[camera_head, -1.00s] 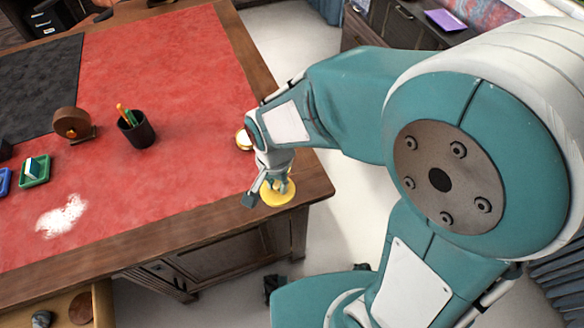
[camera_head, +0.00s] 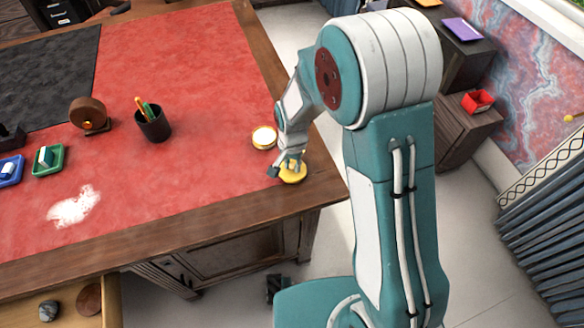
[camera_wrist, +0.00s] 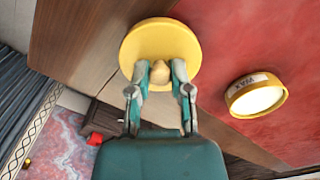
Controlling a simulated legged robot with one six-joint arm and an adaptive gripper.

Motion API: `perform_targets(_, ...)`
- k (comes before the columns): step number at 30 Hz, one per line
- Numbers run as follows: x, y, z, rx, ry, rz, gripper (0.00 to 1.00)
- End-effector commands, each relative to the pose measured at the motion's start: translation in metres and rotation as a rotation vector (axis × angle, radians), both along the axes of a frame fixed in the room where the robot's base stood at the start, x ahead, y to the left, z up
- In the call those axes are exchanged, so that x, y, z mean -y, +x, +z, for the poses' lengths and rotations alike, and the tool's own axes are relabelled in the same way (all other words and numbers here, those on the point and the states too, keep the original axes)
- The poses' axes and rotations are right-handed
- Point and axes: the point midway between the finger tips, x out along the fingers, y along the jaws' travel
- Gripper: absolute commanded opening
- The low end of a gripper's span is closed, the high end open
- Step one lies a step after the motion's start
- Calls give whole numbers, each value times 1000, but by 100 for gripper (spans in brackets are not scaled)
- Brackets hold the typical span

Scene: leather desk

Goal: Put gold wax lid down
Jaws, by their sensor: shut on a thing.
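The gold wax lid (camera_wrist: 160,42) is a round yellow disc with a knob, and my gripper (camera_wrist: 160,75) is shut on that knob in the wrist view. In the head view the lid (camera_head: 292,174) is at the right front corner of the desk, under my gripper (camera_head: 288,163). I cannot tell whether it touches the desk top. The open wax tin (camera_head: 264,137), gold-rimmed with pale wax, stands just behind and left of the lid. It also shows in the wrist view, labelled WAX (camera_wrist: 257,97). The tin and lid are apart.
The red leather desk top (camera_head: 190,195) has a wooden edge (camera_head: 215,217). A dark pen cup (camera_head: 153,126), a brown round-bodied object (camera_head: 90,115) and a green tray (camera_head: 48,161) stand further left. White powder (camera_head: 75,206) lies at the front left. Open leather lies between cup and tin.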

Motion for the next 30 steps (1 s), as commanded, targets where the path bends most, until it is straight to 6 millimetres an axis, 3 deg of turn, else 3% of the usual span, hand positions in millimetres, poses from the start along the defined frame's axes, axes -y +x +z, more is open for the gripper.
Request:
perform_targets(3, 4, -2, -19, -5, 1, -3, 0)
perform_targets(13, -1, -1, -23, -3, -3, -1, 0)
perform_targets(14, -1, -1, -23, -2, -3, -1, 31)
perform_targets(16, -1, -1, -23, -2, -3, -1, 61)
perform_targets(30, 0, -1, -16, 0, -1, -2, 61)
